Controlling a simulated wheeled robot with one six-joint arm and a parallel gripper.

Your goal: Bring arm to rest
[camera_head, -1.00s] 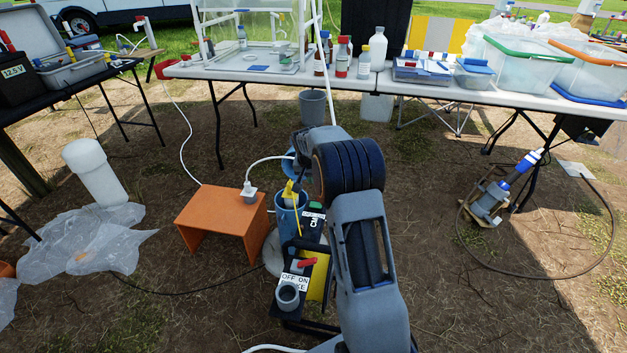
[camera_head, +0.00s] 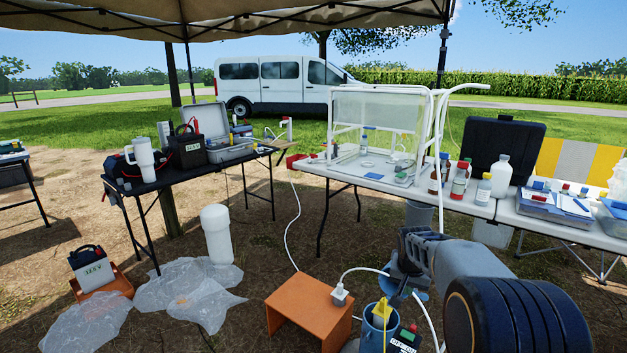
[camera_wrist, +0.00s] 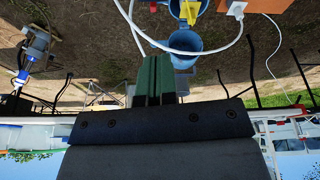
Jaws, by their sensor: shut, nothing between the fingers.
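My gripper (camera_wrist: 155,78) shows in the wrist view as two green fingers side by side, shut with nothing between them. The wrist view is upside down, with the sky at the bottom. My arm (camera_head: 480,275) reaches in from the lower right of the head view and is raised above the ground in front of the white table (camera_head: 390,187). The fingers cannot be made out clearly in the head view. In the wrist view, blue cylindrical containers (camera_wrist: 186,42) and a white hose (camera_wrist: 225,50) lie beyond the fingertips.
An orange stand (camera_head: 310,308) and a blue container (camera_head: 376,325) are low in front, near my arm. Bottles (camera_head: 500,176) and a clear-walled frame (camera_head: 375,110) stand on the white table. A black table (camera_head: 180,180) is at left. Plastic sheets (camera_head: 185,285) lie on the ground.

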